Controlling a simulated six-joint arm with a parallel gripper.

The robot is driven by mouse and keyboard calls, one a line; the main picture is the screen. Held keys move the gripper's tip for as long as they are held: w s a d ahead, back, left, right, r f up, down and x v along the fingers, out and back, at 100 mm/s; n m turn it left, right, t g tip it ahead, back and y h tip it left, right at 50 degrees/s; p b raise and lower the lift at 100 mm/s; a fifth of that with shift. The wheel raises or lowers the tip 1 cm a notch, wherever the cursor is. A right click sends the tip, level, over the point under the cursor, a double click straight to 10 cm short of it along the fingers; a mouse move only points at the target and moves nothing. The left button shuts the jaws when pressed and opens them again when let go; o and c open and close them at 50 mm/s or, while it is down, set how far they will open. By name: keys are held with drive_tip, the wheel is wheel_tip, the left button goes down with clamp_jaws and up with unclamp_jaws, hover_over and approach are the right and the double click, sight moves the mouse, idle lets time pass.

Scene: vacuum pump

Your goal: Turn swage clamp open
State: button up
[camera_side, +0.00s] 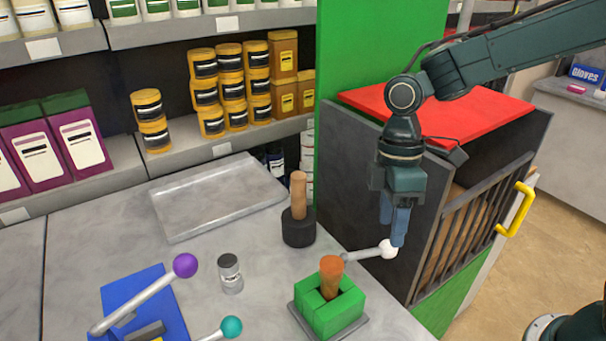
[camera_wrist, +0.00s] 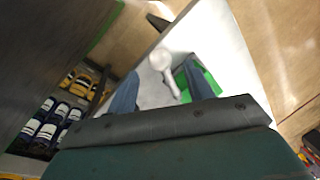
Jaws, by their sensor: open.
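The swage clamp is a green block (camera_side: 338,312) on a grey base with a brown cone-topped piece (camera_side: 331,272) standing in it. Its grey lever (camera_side: 360,256) points right and ends in a white ball (camera_side: 388,249). My gripper (camera_side: 395,225) points down with blue fingers open, right at the white ball. In the wrist view the white ball (camera_wrist: 161,60) appears between the two open fingers, with part of the green block (camera_wrist: 183,82) behind the right finger. The fingers are not closed on the ball, and I cannot tell how deep it sits between them.
A dark cabinet with a red top (camera_side: 440,112) and a barred front stands close beside my gripper. A black-based wooden-handled tool (camera_side: 298,228), a small can (camera_side: 230,272), an empty tray (camera_side: 215,200), and a blue clamp with a purple ball (camera_side: 185,265) are on the table.

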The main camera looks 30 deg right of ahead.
sight(372, 252)
drive_tip(key=shift+s+a+f, duration=0.1)
drive_tip(key=shift+s+f, duration=0.1)
drive_tip(key=shift+f, duration=0.85)
drive_tip(key=shift+s+a+f, duration=0.1)
drive_tip(key=shift+s+f, duration=0.05)
drive_tip(key=shift+f, duration=0.9)
drive_tip(key=shift+c, duration=0.2)
clamp_jaws()
